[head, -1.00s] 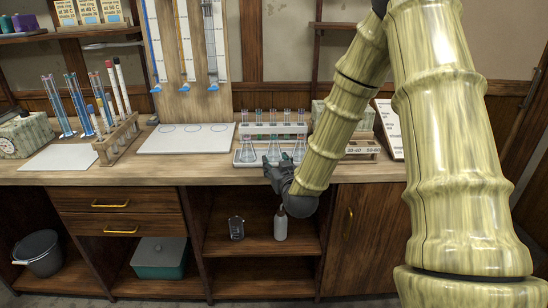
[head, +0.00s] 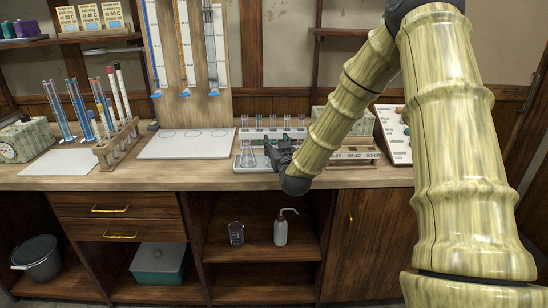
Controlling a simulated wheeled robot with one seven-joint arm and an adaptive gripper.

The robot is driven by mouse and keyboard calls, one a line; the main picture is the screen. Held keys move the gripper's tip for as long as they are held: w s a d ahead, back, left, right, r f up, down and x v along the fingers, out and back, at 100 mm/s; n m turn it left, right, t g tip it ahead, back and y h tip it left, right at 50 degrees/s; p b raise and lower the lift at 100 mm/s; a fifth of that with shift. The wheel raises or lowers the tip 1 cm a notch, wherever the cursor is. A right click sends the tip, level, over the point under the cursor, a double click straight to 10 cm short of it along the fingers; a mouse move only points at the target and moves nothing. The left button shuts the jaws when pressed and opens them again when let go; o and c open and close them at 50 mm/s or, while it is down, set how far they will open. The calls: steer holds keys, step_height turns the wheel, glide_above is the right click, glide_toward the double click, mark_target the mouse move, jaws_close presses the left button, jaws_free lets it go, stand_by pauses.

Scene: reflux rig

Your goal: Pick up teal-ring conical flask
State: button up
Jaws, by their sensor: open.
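My gripper (head: 279,153) is open at the front of the white flask tray (head: 243,169), on the right half of the bench. One clear conical flask (head: 247,157) stands on the tray just left of the gripper. The gripper and wrist cover the tray's middle and right part, so the other flasks there are mostly hidden. I cannot make out a teal ring on any flask in this view, nor whether a flask is between the fingers.
A rack of small tubes (head: 258,135) stands behind the flasks. A white mat (head: 188,145) lies to the left, below hanging thermometers. A labelled wooden block (head: 355,153) is right of my wrist. A wash bottle (head: 282,228) and a beaker (head: 236,233) stand on the shelf below.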

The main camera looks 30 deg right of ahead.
mark_target(275, 142)
steer(key=x, duration=0.2)
steer(key=shift+w+d+f, duration=0.1)
steer(key=shift+w+f, duration=0.05)
steer(key=shift+w, duration=0.1)
steer(key=shift+w+d, duration=0.15)
steer(key=shift+w, duration=0.4)
steer(key=shift+c, duration=0.2)
jaws_close()
